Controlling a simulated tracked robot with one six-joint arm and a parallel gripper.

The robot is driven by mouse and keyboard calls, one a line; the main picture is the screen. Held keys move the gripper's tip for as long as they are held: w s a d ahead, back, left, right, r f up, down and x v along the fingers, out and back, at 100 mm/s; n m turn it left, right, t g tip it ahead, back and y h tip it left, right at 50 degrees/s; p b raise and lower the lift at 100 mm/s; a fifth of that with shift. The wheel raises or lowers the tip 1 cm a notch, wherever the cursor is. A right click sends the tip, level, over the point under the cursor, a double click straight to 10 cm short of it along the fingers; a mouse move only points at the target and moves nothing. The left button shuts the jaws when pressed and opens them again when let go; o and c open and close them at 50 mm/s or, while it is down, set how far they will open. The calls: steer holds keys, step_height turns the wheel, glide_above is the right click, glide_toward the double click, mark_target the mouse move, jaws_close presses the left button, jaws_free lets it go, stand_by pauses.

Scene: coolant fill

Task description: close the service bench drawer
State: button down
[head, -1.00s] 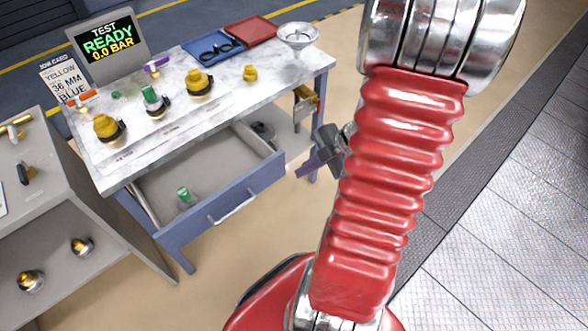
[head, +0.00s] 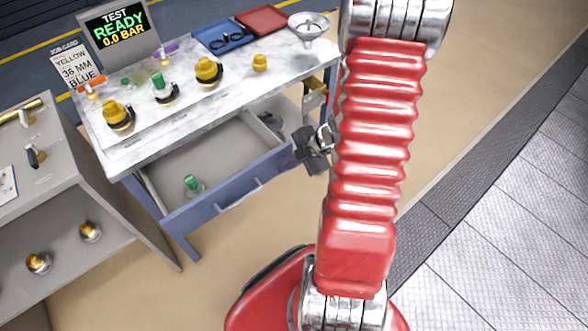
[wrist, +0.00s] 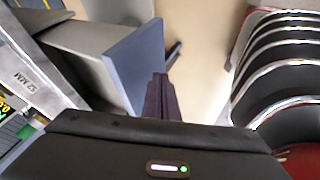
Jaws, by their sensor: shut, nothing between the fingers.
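The service bench (head: 140,142) has a marble-like top and blue legs. Its drawer (head: 235,150) is pulled out, with a grey inside and a blue front (head: 205,208) bearing a pale handle (head: 240,193). A green-capped item (head: 192,184) lies inside. My gripper (head: 300,152) is shut and empty at the right end of the drawer front. In the wrist view, the shut purple fingers (wrist: 160,84) point along the outer side of the blue front (wrist: 138,62), beside the handle (wrist: 173,54). I cannot tell whether they touch the front.
The bench top carries yellow- and green-capped fittings, a blue tray (head: 225,38), a red tray (head: 262,19), a funnel (head: 309,27) and a test screen (head: 120,30). A grey shelf unit (head: 65,195) stands close at left. Floor in front of the drawer is clear.

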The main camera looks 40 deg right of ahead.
mark_target(273, 134)
steer(key=shift+w, duration=0.55)
steer(key=shift+d, duration=0.1)
steer(key=shift+w, duration=0.6)
steer(key=w, duration=1.7)
steer(key=shift+w, duration=0.15)
steer(key=shift+s, duration=0.45)
steer(key=s, duration=0.3)
steer(key=shift+s+r, duration=0.2)
steer(key=v, duration=0.9)
steer(key=shift+s+r, duration=0.1)
steer(key=shift+r, duration=0.05)
